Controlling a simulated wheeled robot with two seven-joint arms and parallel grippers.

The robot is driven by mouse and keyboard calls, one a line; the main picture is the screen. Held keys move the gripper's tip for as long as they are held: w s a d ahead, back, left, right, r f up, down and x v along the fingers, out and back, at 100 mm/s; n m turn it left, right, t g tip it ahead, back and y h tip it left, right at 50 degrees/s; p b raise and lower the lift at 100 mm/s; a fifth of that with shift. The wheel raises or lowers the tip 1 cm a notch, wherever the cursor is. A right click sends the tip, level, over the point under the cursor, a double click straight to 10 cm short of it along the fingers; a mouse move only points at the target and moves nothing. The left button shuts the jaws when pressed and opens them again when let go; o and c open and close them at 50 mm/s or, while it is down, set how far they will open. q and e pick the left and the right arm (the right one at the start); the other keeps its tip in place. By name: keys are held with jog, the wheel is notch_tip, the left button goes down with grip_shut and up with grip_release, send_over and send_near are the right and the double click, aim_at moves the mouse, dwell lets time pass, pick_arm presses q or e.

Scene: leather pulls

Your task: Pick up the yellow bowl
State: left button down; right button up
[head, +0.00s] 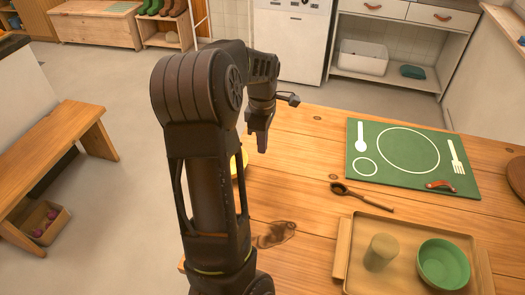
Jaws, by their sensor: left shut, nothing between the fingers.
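A yellow rim (244,158), likely the yellow bowl, shows on the wooden table (300,190) near its left edge. Most of it is hidden behind my left arm. My left gripper (262,148) points down just to the right of the yellow rim, with its fingers shut and empty. I cannot tell how high it is above the table. My right gripper is not in view.
A tray (402,288) holds a green bowl (443,263) and a beige cup (380,252). A dark wooden spoon (360,197) lies behind it. A green placemat (360,150) with a brown leather strap (440,185) is at the back right. A bench (55,150) stands left.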

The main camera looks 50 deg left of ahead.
pick_arm(q)
jog(key=c, duration=2.2)
grip_release()
